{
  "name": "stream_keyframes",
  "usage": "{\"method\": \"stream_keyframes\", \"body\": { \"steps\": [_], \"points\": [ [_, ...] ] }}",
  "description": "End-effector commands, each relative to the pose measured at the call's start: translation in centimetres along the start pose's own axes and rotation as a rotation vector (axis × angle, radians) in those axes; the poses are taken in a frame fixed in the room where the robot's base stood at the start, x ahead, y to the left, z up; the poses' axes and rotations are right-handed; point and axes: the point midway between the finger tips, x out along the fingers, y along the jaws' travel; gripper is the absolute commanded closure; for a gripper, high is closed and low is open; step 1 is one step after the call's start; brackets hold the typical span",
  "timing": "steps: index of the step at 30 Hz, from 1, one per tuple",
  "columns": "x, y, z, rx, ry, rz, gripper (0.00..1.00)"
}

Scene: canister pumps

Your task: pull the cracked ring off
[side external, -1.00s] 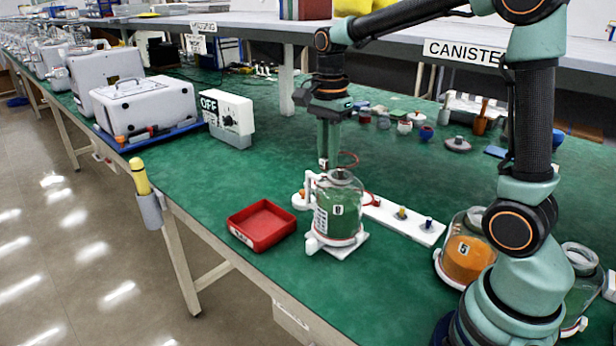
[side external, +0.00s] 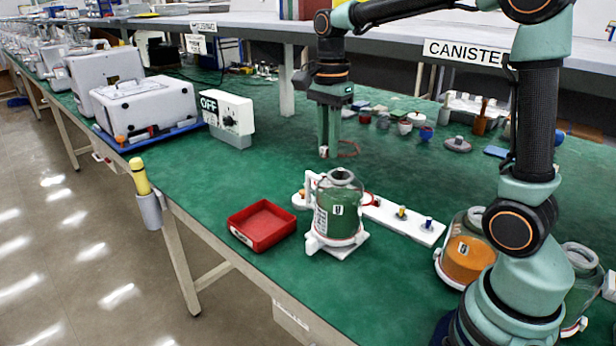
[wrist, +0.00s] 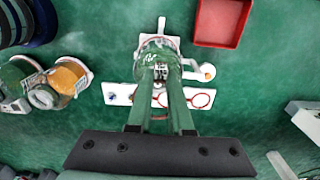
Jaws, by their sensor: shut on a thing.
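My gripper (side external: 324,153) is shut on a thin dark-red ring (side external: 348,149), which sticks out to the right of the fingertips in the side view. Gripper and ring are in the air, above and apart from the glass canister (side external: 338,212). That canister has a green fill and a numbered label, and stands upright in a white holder (side external: 343,249) with its grey mouth bare. In the wrist view, my fingers (wrist: 162,88) point toward the canister, and a red loop (wrist: 202,98) shows to their right. Any crack in the ring is too small to see.
An empty red tray (side external: 262,226) lies left of the canister. A white strip with coloured knobs (side external: 402,216) runs to its right. An orange-filled canister (side external: 466,258) stands near my base. A grey box marked OFF (side external: 228,118) stands back left. Green mat is clear between.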

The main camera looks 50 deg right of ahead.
Motion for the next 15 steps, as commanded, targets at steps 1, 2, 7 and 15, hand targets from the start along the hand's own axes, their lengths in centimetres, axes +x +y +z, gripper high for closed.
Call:
{"method": "stream_keyframes", "body": {
  "steps": [1,2,7,15],
  "points": [
    [-0.2,0.0,0.0,0.000,0.000,-0.002,1.00],
    [-0.3,0.0,0.0,0.000,0.000,-0.002,1.00],
    [-0.7,0.0,0.0,0.000,0.000,-0.001,1.00],
    [-1.4,0.0,0.0,0.000,0.000,-0.001,1.00]
  ]
}}
